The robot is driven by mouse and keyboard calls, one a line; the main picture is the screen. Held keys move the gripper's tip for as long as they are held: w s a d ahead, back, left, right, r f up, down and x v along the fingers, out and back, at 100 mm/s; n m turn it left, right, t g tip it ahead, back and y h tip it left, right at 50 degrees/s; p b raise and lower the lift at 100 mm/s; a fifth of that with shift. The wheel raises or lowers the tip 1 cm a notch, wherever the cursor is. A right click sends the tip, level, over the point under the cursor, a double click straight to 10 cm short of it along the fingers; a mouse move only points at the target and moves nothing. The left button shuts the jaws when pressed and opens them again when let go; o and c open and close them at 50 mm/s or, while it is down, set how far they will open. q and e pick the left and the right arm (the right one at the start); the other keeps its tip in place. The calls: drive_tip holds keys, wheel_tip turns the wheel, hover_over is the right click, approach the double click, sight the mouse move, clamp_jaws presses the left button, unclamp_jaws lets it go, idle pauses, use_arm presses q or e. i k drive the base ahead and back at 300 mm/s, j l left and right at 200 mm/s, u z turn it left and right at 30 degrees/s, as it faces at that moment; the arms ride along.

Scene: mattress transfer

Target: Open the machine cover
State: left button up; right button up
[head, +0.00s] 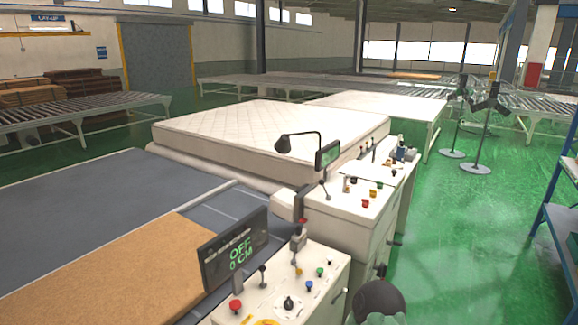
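The machine has a near white console (325,265) with a red button, several small coloured knobs and a dark display (235,250) reading "OFF 0 CM". A second white console (340,215) stands behind it, with levers, coloured buttons and a small screen (328,154). I cannot tell which panel is the cover, and no panel is visibly raised. A dark rounded shape (380,301) at the bottom edge, right of the near console, is too cut off to identify. Neither gripper shows.
A white quilted mattress (270,130) lies behind the grey machine bed (90,205), which carries a brown sheet (130,270). A blue shelf rack (560,210) stands at right. Stand-mounted dark devices (480,168) are farther back. Green floor (470,240) between consoles and rack is clear.

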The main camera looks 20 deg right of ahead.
sight(391, 176)
drive_tip(key=l+u, duration=0.15)
drive_tip(key=u, duration=0.2)
drive_tip(key=l+u, duration=0.2)
drive_tip(key=u, duration=0.15)
drive_tip(key=l+u, duration=0.15)
drive_tip(key=l, duration=0.35)
drive_tip(key=k+l+u, duration=0.15)
drive_tip(key=l, duration=0.35)
drive_tip(key=l+u, duration=0.15)
drive_tip(key=l, duration=0.35)
drive_tip(key=k+l+u, duration=0.1)
drive_tip(key=l, duration=0.35)
drive_tip(key=k+l+u, duration=0.15)
drive_tip(key=l, duration=0.35)
